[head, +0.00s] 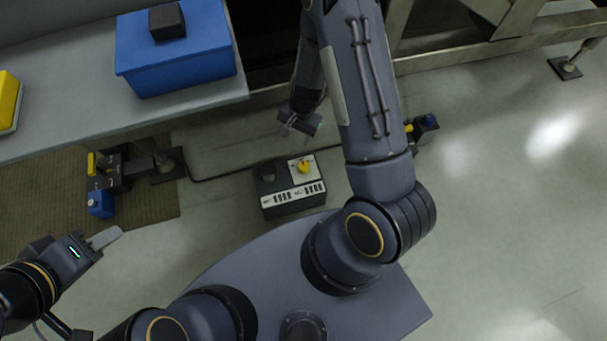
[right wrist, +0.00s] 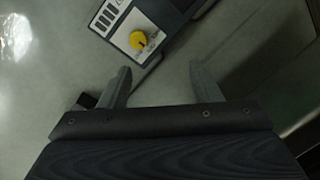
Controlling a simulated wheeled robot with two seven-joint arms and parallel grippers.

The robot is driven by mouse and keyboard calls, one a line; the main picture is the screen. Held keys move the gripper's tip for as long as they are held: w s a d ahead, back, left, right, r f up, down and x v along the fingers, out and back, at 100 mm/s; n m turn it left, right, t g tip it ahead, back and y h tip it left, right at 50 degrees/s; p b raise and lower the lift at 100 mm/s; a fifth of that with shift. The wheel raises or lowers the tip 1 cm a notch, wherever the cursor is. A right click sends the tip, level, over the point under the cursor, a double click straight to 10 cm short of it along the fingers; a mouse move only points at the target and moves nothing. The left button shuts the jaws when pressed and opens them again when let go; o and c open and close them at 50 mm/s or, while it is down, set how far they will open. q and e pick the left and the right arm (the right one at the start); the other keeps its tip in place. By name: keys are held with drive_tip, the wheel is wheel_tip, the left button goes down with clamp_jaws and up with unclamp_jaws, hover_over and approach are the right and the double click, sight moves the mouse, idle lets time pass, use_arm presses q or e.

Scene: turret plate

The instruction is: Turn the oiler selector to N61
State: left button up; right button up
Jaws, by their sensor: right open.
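The oiler selector is a yellow knob (head: 304,167) on a white plate of a dark box (head: 291,205) on the floor, in the middle of the head view. The knob also shows in the right wrist view (right wrist: 138,40), with a dark mark on it; the plate's lettering is too small to read. My right gripper (head: 300,128) is beyond the box, apart from the knob. In the right wrist view its two fingers (right wrist: 160,85) are spread and empty, below the knob. My left gripper (head: 112,238) is at the lower left, far from the box; its jaw gap is not clear.
A grey bench (head: 60,115) at the upper left carries a blue box (head: 180,62) with a black block (head: 167,21) on it. A dark fixture with yellow and blue parts (head: 100,204) stands left of the selector box. Another (head: 427,125) is to the right. Open floor lies right.

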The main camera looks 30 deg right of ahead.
drive_tip(key=h+b, duration=0.1)
drive_tip(key=b, duration=0.2)
hover_over(304, 165)
drive_tip(key=shift+m+g, duration=0.3)
drive_tip(key=shift+g, duration=0.1)
wheel_tip(304, 165, down, 12)
drive_tip(key=shift+f, duration=0.25)
wheel_tip(304, 165, down, 7)
drive_tip(key=b, duration=0.3)
use_arm(q)
wheel_tip(304, 165, down, 8)
use_arm(e)
drive_tip(key=c, duration=1)
